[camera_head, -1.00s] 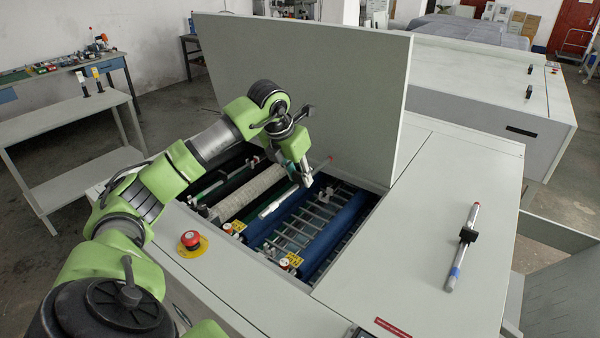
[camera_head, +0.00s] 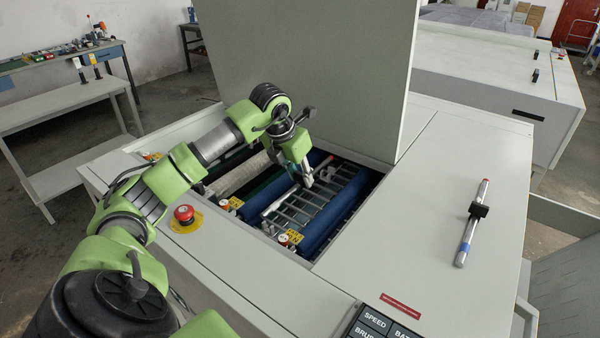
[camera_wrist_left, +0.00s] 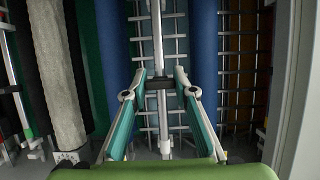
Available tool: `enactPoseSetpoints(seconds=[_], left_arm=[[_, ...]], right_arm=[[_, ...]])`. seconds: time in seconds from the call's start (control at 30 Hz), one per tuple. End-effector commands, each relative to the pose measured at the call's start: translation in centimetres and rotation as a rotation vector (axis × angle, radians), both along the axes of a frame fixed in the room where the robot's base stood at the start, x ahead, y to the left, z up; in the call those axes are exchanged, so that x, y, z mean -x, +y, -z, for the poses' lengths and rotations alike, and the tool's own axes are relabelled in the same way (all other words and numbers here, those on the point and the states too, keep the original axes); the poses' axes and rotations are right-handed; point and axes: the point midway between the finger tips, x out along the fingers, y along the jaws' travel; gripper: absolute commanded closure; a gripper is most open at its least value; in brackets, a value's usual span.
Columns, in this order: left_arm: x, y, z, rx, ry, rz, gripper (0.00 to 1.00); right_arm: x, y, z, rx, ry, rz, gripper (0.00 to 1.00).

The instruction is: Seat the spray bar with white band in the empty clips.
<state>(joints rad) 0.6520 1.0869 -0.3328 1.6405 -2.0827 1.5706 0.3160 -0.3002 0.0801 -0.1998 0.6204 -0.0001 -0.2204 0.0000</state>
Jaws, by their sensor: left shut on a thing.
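My left gripper (camera_head: 306,180) is inside the machine's open bay, over the slatted rack between the blue rollers. It is shut on a spray bar (camera_head: 274,205) at the bar's black block. In the left wrist view the bar (camera_wrist_left: 158,40) runs lengthwise between the fingers (camera_wrist_left: 160,82), in line with the rollers. Its near end looks whitish in the head view, but I cannot make out a band for certain. The clips are too small or hidden to tell, and I cannot tell if the bar touches them. My right gripper is not in view.
Another bar (camera_head: 465,245) with a blue band and black block lies on the right cover. A red emergency button (camera_head: 184,214) stands at the bay's left front. The raised lid (camera_head: 310,70) stands behind the bay. Blue rollers (camera_head: 335,220) and a pale roller (camera_head: 238,172) flank the rack.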

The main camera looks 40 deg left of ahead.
Motion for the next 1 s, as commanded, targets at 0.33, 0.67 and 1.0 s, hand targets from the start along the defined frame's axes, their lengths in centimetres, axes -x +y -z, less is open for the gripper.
enactPoseSetpoints(seconds=[0.33, 0.67, 1.0], left_arm=[[0.0, 0.1, 3.1, -0.001, -0.001, 0.0, 0.99], [0.0, 0.1, 4.7, -0.001, -0.001, -0.001, 0.99], [0.0, 0.0, 4.9, -0.001, -0.001, -0.001, 0.99]], right_arm=[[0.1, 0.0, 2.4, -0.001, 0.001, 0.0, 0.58], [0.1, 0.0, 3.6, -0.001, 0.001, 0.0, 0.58], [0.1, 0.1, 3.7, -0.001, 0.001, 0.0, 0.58]])
